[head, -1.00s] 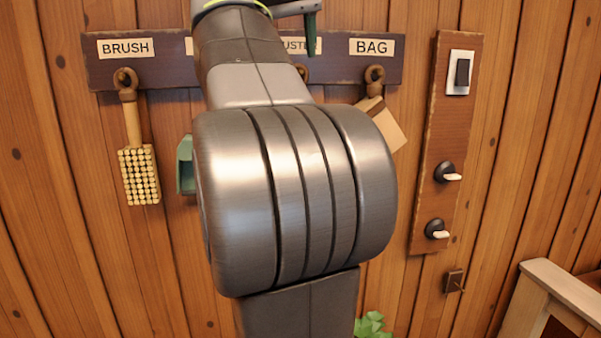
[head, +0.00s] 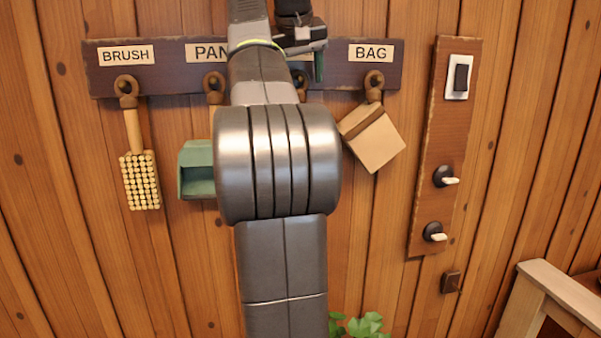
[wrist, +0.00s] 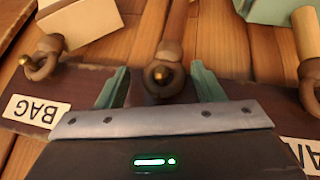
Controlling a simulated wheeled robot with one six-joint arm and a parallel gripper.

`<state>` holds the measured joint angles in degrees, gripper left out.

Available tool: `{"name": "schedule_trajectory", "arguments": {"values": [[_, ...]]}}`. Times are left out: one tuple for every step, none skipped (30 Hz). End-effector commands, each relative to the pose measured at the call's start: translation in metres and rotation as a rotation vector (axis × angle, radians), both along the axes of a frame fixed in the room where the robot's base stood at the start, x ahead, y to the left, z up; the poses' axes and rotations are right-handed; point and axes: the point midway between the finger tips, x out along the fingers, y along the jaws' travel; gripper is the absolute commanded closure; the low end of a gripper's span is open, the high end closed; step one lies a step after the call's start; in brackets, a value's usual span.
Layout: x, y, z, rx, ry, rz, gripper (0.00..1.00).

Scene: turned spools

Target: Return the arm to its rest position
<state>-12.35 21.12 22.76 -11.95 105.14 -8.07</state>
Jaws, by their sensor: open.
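My arm rises through the middle of the head view, its big grey joint in front of the wall. My gripper (wrist: 160,86) is open in the wrist view, with its two green fingers apart. A wooden peg with a brown loop (wrist: 165,72) shows between and just beyond the fingers. A wooden handle runs up from that loop. I cannot tell whether the fingers touch it. In the head view, one green finger (head: 319,66) shows beside the arm near the rack; the rest of the gripper is partly hidden.
On the dark rack (head: 340,75) hang a brush (head: 139,175), a green pan (head: 196,170) and a tan bag (head: 372,138). A switch panel (head: 447,130) stands right. A plant (head: 365,325) and a wooden furniture corner (head: 560,290) are low.

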Motion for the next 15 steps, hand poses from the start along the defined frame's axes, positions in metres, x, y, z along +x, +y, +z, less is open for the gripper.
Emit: {"name": "schedule_trajectory", "arguments": {"values": [[0.0013, -0.0004, -0.0028, 0.0, 0.001, 0.0, 0.39], [0.0021, -0.0006, -0.0037, 0.0, 0.0, 0.0, 0.39], [0.0028, -0.0005, -0.0047, 0.0, 0.0, 0.0, 0.39], [0.0032, -0.0006, -0.0054, 0.0, 0.0, 0.0, 0.39], [0.0035, -0.0007, -0.0059, 0.0, 0.0, 0.0, 0.39], [0.0036, -0.0006, -0.0063, 0.0, 0.0, 0.0, 0.39], [0.0037, -0.0006, -0.0065, 0.0, 0.0, 0.0, 0.39], [0.0039, -0.0006, -0.0065, 0.0, 0.0, 0.0, 0.39], [0.0039, -0.0006, -0.0065, 0.0, 0.0, 0.0, 0.39], [0.0039, -0.0006, -0.0065, 0.0, 0.0, 0.0, 0.39], [0.0038, -0.0005, -0.0065, 0.0, 0.0, 0.0, 0.39], [0.0038, -0.0005, -0.0065, 0.0, 0.0, 0.0, 0.39], [0.0038, -0.0005, -0.0065, 0.0, 0.0, 0.0, 0.39], [0.0038, -0.0005, -0.0065, 0.0, 0.0, 0.0, 0.39], [0.0037, -0.0005, -0.0061, 0.0, 0.0, 0.0, 0.39]]}}
